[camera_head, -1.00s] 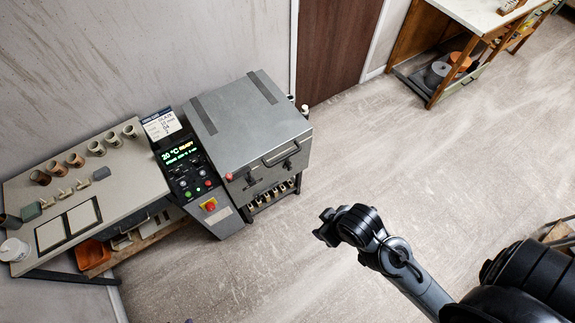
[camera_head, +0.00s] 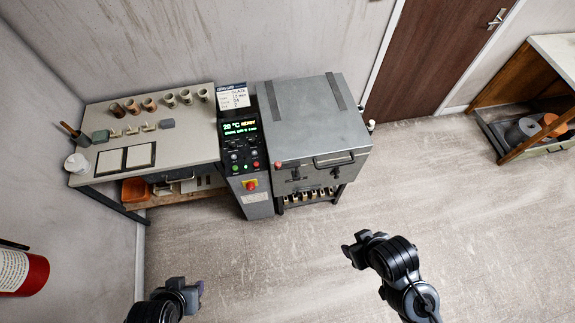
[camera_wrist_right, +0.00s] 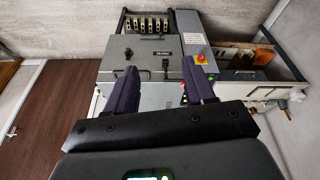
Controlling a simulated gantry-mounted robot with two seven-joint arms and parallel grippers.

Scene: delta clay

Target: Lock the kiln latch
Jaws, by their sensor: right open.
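The grey kiln (camera_head: 315,120) stands against the wall with its lid down. A bar handle (camera_head: 333,161) crosses its front edge, and small dark latch fittings (camera_head: 295,174) sit on the front face below. Whether they are locked is too small to tell. My right gripper (camera_head: 352,252) is open and empty, in front of the kiln and apart from it. In the right wrist view its purple fingers (camera_wrist_right: 162,88) are spread, with the kiln front (camera_wrist_right: 145,55) beyond, seen upside down. My left gripper (camera_head: 192,291) is at the bottom, left of the right one; its jaws are unclear.
A control panel (camera_head: 243,150) with a red button adjoins the kiln's left side. A work table (camera_head: 185,145) with several cups stands further left. A red extinguisher (camera_head: 22,273) is at the left edge. A wooden bench (camera_head: 535,110) is at right. The floor (camera_head: 270,250) before the kiln is clear.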

